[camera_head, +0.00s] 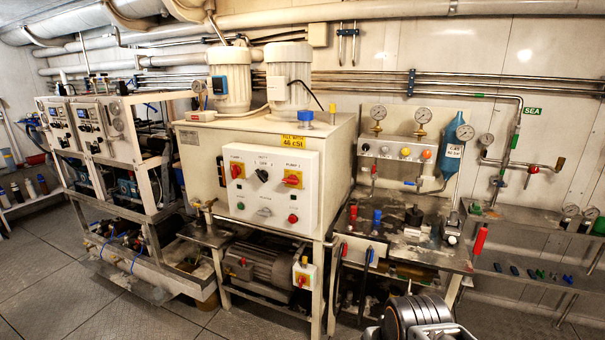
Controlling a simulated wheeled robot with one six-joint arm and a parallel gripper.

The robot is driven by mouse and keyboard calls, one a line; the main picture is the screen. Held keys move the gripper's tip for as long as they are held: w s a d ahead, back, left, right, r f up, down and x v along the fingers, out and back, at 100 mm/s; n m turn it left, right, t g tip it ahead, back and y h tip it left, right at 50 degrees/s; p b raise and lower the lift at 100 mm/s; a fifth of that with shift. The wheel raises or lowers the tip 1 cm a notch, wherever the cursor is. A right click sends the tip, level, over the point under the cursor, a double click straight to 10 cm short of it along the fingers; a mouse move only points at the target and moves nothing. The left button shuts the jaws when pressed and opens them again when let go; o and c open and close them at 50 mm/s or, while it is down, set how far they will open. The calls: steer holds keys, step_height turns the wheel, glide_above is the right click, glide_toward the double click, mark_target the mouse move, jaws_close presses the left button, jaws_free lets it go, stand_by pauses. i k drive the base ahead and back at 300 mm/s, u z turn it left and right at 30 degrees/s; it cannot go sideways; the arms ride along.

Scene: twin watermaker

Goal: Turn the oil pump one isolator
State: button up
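The oil pump one isolator appears to be the red and yellow rotary switch (238,170) at the upper left of the white control panel (270,205), under a small label that seems to read "PUMP 1". Its exact handle angle is too small to tell. A matching red and yellow switch (292,179) under "PUMP 2" sits to its right, with a black selector (262,175) between them. Part of my arm, dark and rounded with orange rings, shows at the bottom edge, well below and right of the panel. My gripper's fingers do not show.
The panel is on a cream tank (335,150) with two motors (229,78) on top. Another red and yellow switch box (304,275) sticks out below the panel. A valve bench (400,245) stands to the right. Open floor (130,310) lies at the front left.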

mark_target(236, 170)
steer(key=u, duration=0.2)
steer(key=k, duration=0.2)
steer(key=z, duration=0.35)
steer(key=i, duration=1.3)
steer(key=u, duration=1.7)
steer(key=i, duration=0.65)
steer(key=u, duration=0.8)
